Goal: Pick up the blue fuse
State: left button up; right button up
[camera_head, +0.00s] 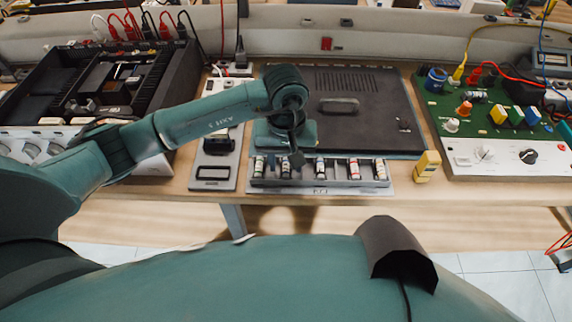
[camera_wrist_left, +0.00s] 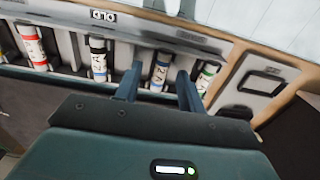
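My right gripper is not in view.
A red-banded fuse (camera_wrist_left: 32,47) and another fuse (camera_head: 380,169) stand farther right in the rack. A dark flat unit (camera_head: 360,105) lies behind the rack. A yellow block (camera_head: 427,166) stands at its right. An open black device (camera_head: 110,85) and a green board (camera_head: 490,110) flank the area.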

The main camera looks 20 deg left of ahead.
aim_at(286, 166)
pick_arm(q)
jog(key=shift+c, duration=0.5)
grip_shut()
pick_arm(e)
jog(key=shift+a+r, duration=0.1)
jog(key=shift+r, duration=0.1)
pick_arm(q)
jog(key=shift+r, duration=0.1)
notch_tip(286, 166, up, 10)
jog(key=b, duration=0.1)
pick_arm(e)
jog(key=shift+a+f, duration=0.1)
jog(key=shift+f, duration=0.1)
pick_arm(q)
jog(key=c, duration=0.6)
grip_release()
grip_shut()
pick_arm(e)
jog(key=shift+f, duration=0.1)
